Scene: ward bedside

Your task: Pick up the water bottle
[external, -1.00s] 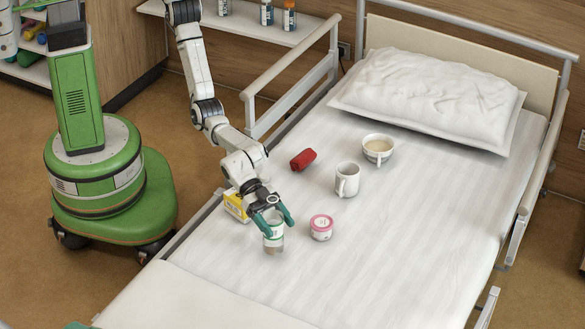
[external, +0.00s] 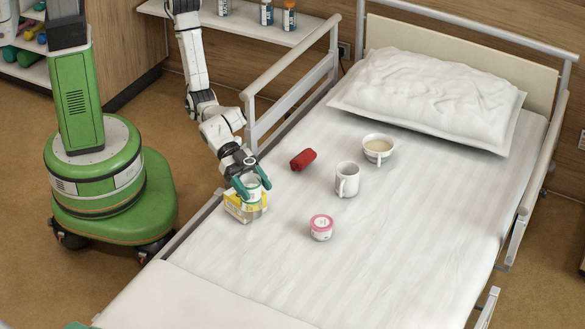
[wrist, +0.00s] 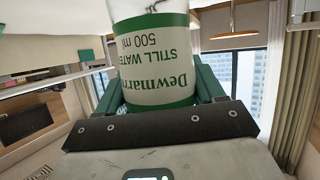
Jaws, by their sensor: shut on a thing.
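The water bottle (external: 252,192) is clear with a white and green label. My gripper (external: 253,183) is shut on it, with one green finger on each side. The bottle appears in front of a yellow box on the bed's left side and seems raised off the sheet. In the wrist view the bottle (wrist: 155,62) fills the middle between the fingers. Its label reads "STILL WATER 500 ml" upside down. The bottle's top is cut off there.
The lower right sheet is clear.

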